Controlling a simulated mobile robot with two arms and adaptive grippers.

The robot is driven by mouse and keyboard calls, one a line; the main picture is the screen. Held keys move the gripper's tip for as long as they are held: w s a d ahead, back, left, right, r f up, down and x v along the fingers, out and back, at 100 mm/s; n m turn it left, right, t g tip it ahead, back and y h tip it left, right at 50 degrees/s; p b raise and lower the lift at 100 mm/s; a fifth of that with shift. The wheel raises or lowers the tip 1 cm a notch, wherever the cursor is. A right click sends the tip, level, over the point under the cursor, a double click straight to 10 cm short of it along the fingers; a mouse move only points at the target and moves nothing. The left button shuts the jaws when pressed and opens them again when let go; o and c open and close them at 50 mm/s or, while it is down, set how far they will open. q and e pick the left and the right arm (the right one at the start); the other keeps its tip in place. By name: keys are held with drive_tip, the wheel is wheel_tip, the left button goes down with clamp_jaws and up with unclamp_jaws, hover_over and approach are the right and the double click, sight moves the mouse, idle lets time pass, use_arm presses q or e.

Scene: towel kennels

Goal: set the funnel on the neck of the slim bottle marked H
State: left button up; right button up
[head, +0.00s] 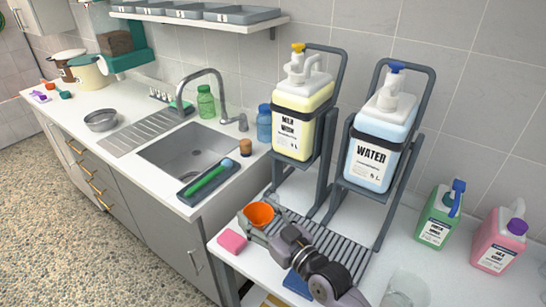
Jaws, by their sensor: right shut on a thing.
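The orange funnel (260,214) is over the left end of the grey slatted drip tray (343,248), wide mouth up. My right gripper (262,227) is shut on it, its arm reaching in from the lower right. The gripper hides the lower part of the funnel, so I cannot tell what is beneath it. I can make out no slim bottle marked H. My left gripper is not in view.
A pink sponge (232,241) lies left of the gripper. Behind stand racks with a yellow jug (301,112) and a WATER jug (374,160). Green (438,217) and pink (498,240) jugs stand right. A clear container (405,292) is at the front. The sink (190,150) is left.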

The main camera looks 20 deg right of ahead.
drive_tip(key=shift+n+y, duration=0.3)
drive_tip(key=shift+y, duration=0.1)
drive_tip(key=w+d, duration=0.1)
drive_tip(key=w, duration=0.2)
drive_tip(key=w+d, duration=0.1)
drive_tip(key=w, duration=0.4)
drive_tip(key=shift+w+d+r, duration=0.35)
drive_tip(key=shift+w+d, duration=0.05)
drive_tip(key=w+d+r, duration=0.3)
drive_tip(key=w+d, duration=0.2)
drive_tip(key=w, duration=0.1)
drive_tip(key=shift+w+d+r+h+b, duration=0.15)
drive_tip(key=shift+w+r+h+b, duration=0.1)
drive_tip(key=shift+w+h+b, duration=0.05)
wheel_tip(320, 180, down, 2)
drive_tip(key=shift+w+b, duration=0.1)
drive_tip(key=shift+b, duration=0.85)
wheel_tip(320, 180, down, 2)
drive_tip(key=shift+f+b, duration=0.1)
drive_tip(key=shift+b, duration=0.85)
drive_tip(key=shift+f, duration=0.25)
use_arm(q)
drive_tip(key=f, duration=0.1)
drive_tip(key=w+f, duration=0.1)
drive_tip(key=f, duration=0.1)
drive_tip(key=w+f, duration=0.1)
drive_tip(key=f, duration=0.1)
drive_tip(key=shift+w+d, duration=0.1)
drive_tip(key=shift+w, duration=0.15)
